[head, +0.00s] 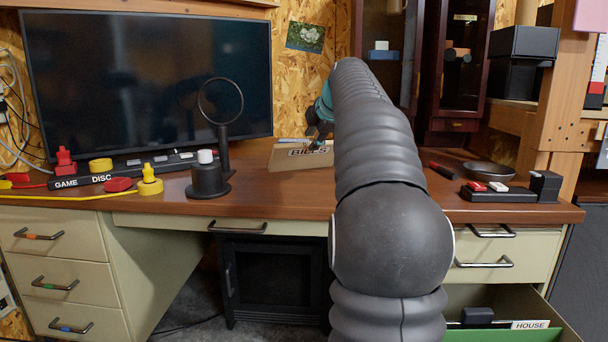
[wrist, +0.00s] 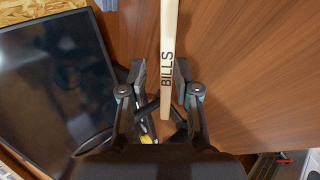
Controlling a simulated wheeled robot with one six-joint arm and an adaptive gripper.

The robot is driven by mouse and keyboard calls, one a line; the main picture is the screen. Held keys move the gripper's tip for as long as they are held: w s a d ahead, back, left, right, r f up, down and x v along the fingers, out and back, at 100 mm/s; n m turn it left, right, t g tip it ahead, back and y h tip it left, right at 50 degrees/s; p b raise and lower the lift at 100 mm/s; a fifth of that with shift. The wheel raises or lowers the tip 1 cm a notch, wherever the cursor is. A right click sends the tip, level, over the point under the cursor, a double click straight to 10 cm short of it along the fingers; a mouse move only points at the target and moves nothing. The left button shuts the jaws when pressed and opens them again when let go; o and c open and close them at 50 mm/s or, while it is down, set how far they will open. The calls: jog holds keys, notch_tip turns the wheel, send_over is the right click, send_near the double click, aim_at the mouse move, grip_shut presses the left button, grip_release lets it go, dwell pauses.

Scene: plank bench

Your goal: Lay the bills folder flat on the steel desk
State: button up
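The bills folder (head: 298,160) is tan with "BILLS" in dark letters. It is on the brown top of the steel desk (head: 260,195), right of the monitor. In the wrist view the folder (wrist: 168,45) shows as a narrow strip, so it appears to stand on edge. My gripper (head: 318,138) is over it from above, partly hidden by my arm in the head view. In the wrist view my gripper (wrist: 160,82) is open, with one finger on each side of the folder. A gap shows on the left; the right finger is very close, and contact is unclear.
A large monitor (head: 150,85) stands at the back left. A black ring stand (head: 221,130) and a black base with a white knob (head: 207,178) stand left of the folder. A dark bowl (head: 489,171) is at the right. A lower right drawer with a "HOUSE" label (head: 530,325) is open.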

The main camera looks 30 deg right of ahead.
jog(key=shift+s, duration=0.1)
notch_tip(320, 180, up, 8)
jog(key=s+p, duration=0.2)
jog(key=p, duration=0.3)
jog(key=shift+a+p, duration=0.25)
jog(key=shift+p, duration=0.1)
jog(key=shift+s, duration=0.1)
jog(key=s+a+f+m+g+p, duration=0.1)
jog(key=s+a+f+m, duration=0.1)
jog(key=s+a, duration=0.35)
jog(key=s+a+f+m+y+p, duration=0.1)
jog(key=s+a+f+m, duration=0.15)
jog(key=a, duration=0.55)
jog(key=s+a+f+m+g, duration=0.1)
jog(key=s+a+f+m, duration=0.2)
jog(key=a, duration=0.4)
jog(key=s+a+f+m+p, duration=0.1)
jog(key=s+a+f+m, duration=0.1)
jog(key=s+f, duration=0.4)
jog(key=s+a+f+m+g, duration=0.1)
jog(key=s+a+f+m, duration=0.2)
jog(key=s+a+f, duration=0.2)
jog(key=s+a+f+m+g+y+p, duration=0.1)
jog(key=s+a+f+m, duration=0.2)
jog(key=s+f, duration=0.4)
jog(key=shift+s+a+p, duration=0.35)
jog(key=shift+s+a, duration=0.1)
jog(key=shift+s, duration=0.55)
jog(key=shift+s+f, duration=0.1)
